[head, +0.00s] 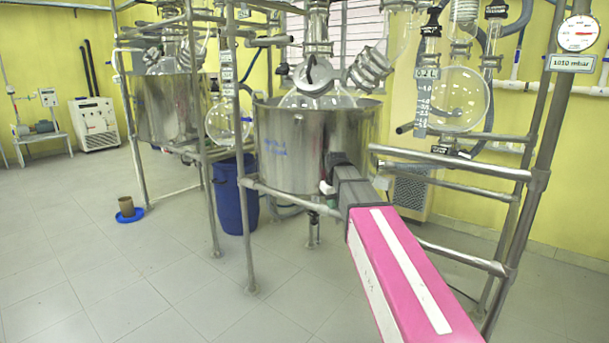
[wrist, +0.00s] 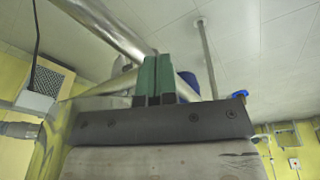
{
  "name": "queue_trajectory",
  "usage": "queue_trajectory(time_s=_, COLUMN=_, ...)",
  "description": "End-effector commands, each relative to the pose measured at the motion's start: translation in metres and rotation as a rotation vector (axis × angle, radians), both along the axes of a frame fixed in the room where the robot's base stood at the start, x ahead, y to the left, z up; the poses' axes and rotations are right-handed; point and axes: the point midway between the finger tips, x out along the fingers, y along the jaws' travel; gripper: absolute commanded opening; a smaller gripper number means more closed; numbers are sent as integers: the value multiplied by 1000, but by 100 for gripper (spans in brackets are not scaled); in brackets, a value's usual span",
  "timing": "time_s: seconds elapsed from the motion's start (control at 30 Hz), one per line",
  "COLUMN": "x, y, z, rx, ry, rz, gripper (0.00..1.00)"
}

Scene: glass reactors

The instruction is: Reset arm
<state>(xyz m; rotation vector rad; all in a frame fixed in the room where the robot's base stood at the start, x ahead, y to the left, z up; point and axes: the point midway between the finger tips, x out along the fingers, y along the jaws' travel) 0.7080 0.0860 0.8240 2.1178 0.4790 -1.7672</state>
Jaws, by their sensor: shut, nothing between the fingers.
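My arm, pink with white stripes (head: 400,265), reaches from the lower right of the head view toward the metal reactor vessel (head: 305,150). Its grey wrist part (head: 352,188) is in front of the vessel's lower right side. In the wrist view my gripper (wrist: 154,76) shows two green fingers close together, shut and empty. In the head view the fingertips are too small to make out clearly. I cannot tell whether the arm touches the frame or the vessel.
Steel frame rails (head: 450,165) and an upright post (head: 525,190) stand close to my arm. A blue drum (head: 236,195) is under the frame. A second vessel (head: 165,107) is at left. A brown pot (head: 126,206) sits on a blue dish.

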Motion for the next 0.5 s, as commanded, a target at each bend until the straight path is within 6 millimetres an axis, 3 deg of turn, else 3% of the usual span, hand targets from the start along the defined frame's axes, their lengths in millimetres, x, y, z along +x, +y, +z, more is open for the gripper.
queue_trajectory(time_s=0.03, x=-18, y=-8, z=-23, rx=1, ry=16, rz=-30, gripper=0)
queue_trajectory(time_s=0.1, x=-33, y=-17, z=-49, rx=3, ry=29, rz=-70, gripper=0)
queue_trajectory(time_s=0.5, x=-139, y=-59, z=-177, rx=6, ry=113, rz=-301, gripper=0)
